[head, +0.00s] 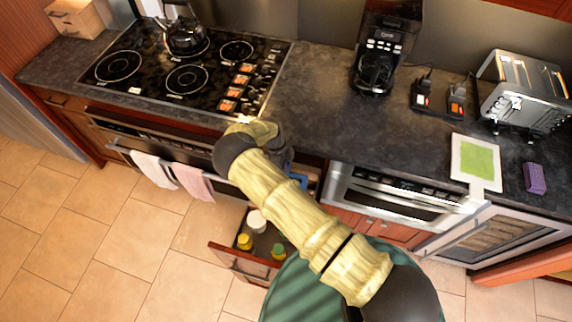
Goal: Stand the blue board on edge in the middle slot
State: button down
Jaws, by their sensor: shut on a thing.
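My arm reaches over an open drawer (232,262) below the counter, left of the microwave drawer. My gripper (290,168) is at the far end of the arm, low in front of the counter edge; its fingertips are mostly hidden by my arm. A small part of the blue board (299,181) shows beside my arm, just below my gripper, which is shut on it. The rest of the board is hidden, so I cannot tell its tilt or whether it touches anything. I cannot make out the slots; my arm covers much of the drawer.
The drawer holds a white-topped jar (256,221), a yellow-capped jar (245,241) and a green-capped jar (279,251). A stove (150,75) with a kettle (185,35) is at left. A coffee maker (385,50), toaster (525,90) and purple sponge (535,178) stand right.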

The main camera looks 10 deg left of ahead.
jog(key=shift+f+b, duration=0.4)
jog(key=shift+f, duration=0.35)
jog(key=shift+f+b, duration=0.9)
jog(key=shift+f, duration=0.3)
jog(key=c, duration=0.8)
grip_release()
jog(key=shift+r, duration=0.15)
jog(key=shift+r+p, duration=2.7)
jog(key=shift+r, duration=0.7)
